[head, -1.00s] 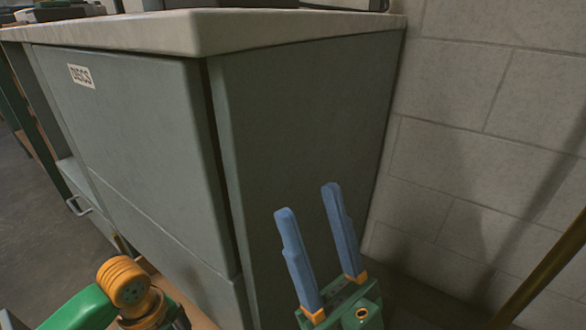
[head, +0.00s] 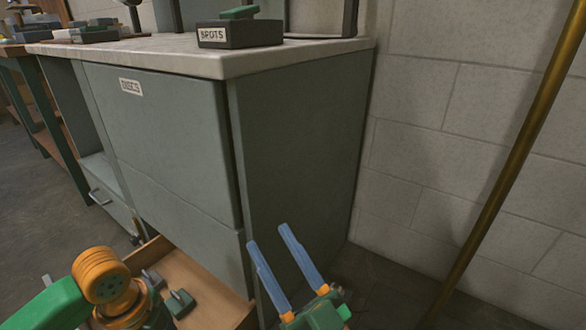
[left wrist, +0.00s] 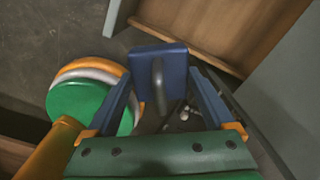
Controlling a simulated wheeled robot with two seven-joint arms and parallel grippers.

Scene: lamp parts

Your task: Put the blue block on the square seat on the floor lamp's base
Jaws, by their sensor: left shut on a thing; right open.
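My left gripper (left wrist: 165,90) is shut on the blue block (left wrist: 150,60), a dark blue square piece with a dark looped handle facing the camera. In the head view the left fingers and the block do not show. My right gripper (head: 268,238) is open and empty, in front of the grey cabinet's side. A slanted brass pole (head: 510,165), apparently the floor lamp's, stands at the right by the wall. Its foot is below the picture, and I cannot make out the square seat.
The grey cabinet (head: 165,140) has a pale worktop bearing a dark box labelled SPOTS (head: 240,34). An open wooden drawer (head: 215,300) at its foot holds small dark pieces (head: 180,302). The block wall (head: 420,130) closes off the right; dark floor shows between cabinet and pole.

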